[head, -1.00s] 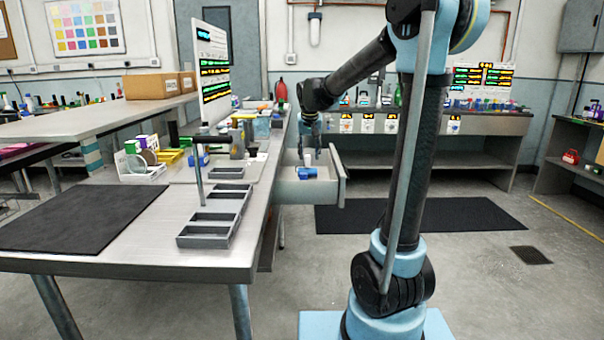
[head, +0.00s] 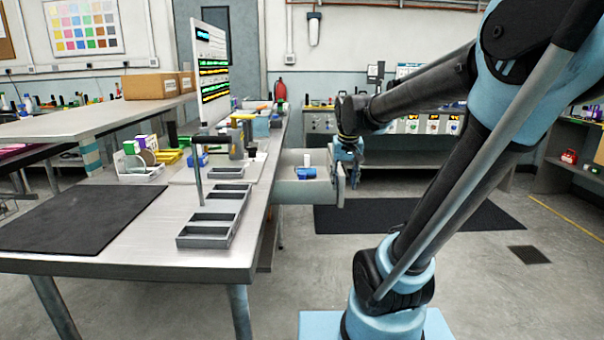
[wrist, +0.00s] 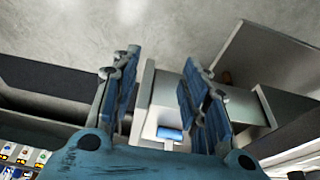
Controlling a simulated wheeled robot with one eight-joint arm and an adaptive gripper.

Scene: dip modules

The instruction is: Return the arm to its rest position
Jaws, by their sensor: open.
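My gripper (head: 350,172) is at the front right end of the open drawer (head: 283,191) in the head view, with the arm reaching down to it from the right. In the wrist view, the two blue fingers of my gripper (wrist: 160,95) are spread apart with nothing held between them. The drawer also shows beyond the fingers in the wrist view (wrist: 157,97). A blue part (head: 306,172) lies in the drawer beside a small white object (head: 307,160). The blue part also shows in the wrist view (wrist: 170,133).
The drawer juts out from the steel workbench (head: 130,240). Grey trays (head: 204,236) and a sign board (head: 210,70) stand along the bench edge. A dark floor mat (head: 400,215) lies beyond the drawer.

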